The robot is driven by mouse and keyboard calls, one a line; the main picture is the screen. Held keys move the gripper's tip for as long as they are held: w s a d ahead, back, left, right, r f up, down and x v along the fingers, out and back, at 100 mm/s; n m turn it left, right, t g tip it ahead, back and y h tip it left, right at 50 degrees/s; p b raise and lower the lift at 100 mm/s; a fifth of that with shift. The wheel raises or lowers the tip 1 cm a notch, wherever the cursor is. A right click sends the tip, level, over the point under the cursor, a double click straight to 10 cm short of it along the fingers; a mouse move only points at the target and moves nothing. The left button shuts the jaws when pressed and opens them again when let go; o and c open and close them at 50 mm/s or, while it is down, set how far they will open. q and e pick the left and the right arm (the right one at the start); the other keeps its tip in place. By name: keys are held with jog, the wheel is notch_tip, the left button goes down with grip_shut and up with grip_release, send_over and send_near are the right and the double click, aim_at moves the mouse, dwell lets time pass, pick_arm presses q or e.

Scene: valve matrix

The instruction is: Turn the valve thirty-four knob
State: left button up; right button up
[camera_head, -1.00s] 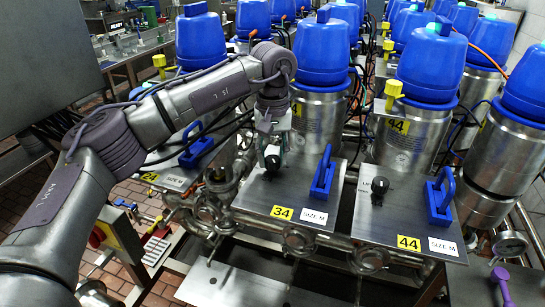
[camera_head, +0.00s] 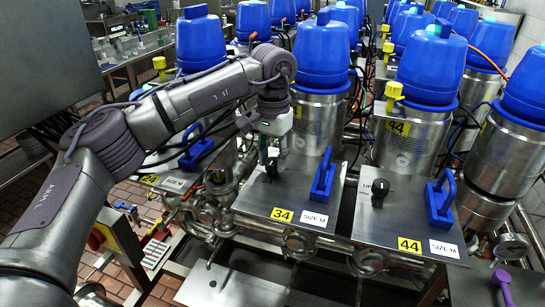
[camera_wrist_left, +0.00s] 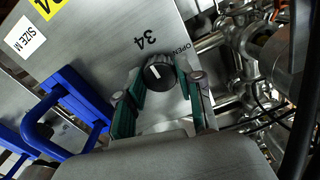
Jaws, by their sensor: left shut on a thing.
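The valve 34 knob is a small round black knob (camera_wrist_left: 159,73) with a white pointer mark, on a grey metal plate (camera_wrist_left: 105,45) that reads "34" and "OPEN". In the wrist view my left gripper (camera_wrist_left: 160,80) has its green-padded fingers on both sides of the knob and is shut on it. In the head view my left gripper (camera_head: 271,160) reaches down from the arm to the knob (camera_head: 271,170), which is partly hidden by the fingers. The yellow 34 label (camera_head: 282,215) is on the plate's front edge. My right gripper is not in view.
A blue handle (camera_head: 323,175) stands on the same plate, right of the knob. The neighbouring plate 44 has a black knob (camera_head: 380,190) and a blue handle (camera_head: 440,197). A steel cylinder with a blue cap (camera_head: 320,55) rises behind the gripper. Pipes run below the plates.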

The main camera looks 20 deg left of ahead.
aim_at(273, 160)
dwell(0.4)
pick_arm(q)
jog(key=o, duration=1.1)
jog(key=shift+o, duration=0.2)
notch_tip(273, 160, up, 12)
jog(key=shift+r, duration=0.15)
